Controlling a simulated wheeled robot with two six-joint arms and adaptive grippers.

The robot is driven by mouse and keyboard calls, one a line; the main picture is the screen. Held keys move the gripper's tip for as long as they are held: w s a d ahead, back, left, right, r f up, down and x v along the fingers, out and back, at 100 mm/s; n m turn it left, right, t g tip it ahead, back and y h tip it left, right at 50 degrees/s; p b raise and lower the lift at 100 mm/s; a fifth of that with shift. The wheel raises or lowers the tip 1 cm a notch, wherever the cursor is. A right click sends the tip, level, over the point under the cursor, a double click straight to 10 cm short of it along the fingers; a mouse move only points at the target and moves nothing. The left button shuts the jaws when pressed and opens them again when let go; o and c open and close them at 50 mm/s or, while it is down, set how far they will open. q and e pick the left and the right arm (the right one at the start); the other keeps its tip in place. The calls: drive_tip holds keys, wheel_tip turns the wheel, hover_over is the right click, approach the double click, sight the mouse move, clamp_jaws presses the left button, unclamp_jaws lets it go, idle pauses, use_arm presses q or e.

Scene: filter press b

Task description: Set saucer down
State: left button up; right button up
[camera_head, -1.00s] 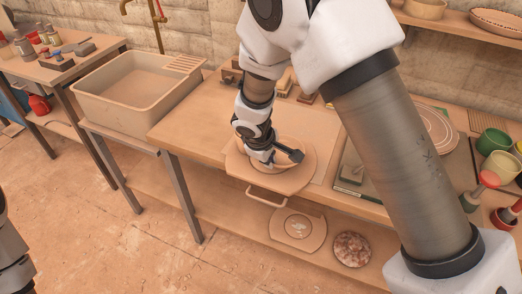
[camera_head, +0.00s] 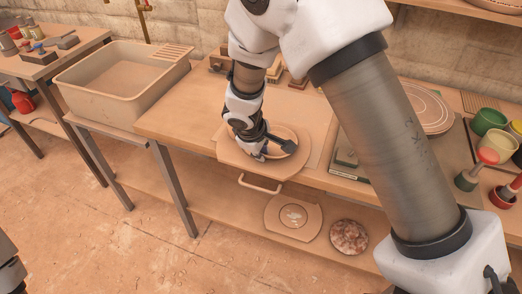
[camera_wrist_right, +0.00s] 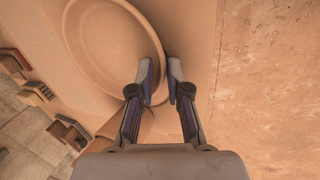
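The saucer (camera_head: 284,137) is a round clay dish. In the right wrist view my right gripper (camera_wrist_right: 160,75) is partly open, one finger inside the rim and one outside, with a narrow gap. Contact is not clear. My left gripper is not in view.
A sink basin (camera_head: 120,90) stands to the left. A decorated plate (camera_head: 428,112) and colored cups (camera_head: 488,121) are on the right of the bench. A board with a disc (camera_head: 293,217) and a speckled round piece (camera_head: 349,237) lie on the lower shelf.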

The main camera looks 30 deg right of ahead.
drive_tip(key=shift+r, duration=0.2)
drive_tip(key=p+v, duration=0.4)
drive_tip(key=v, duration=0.8)
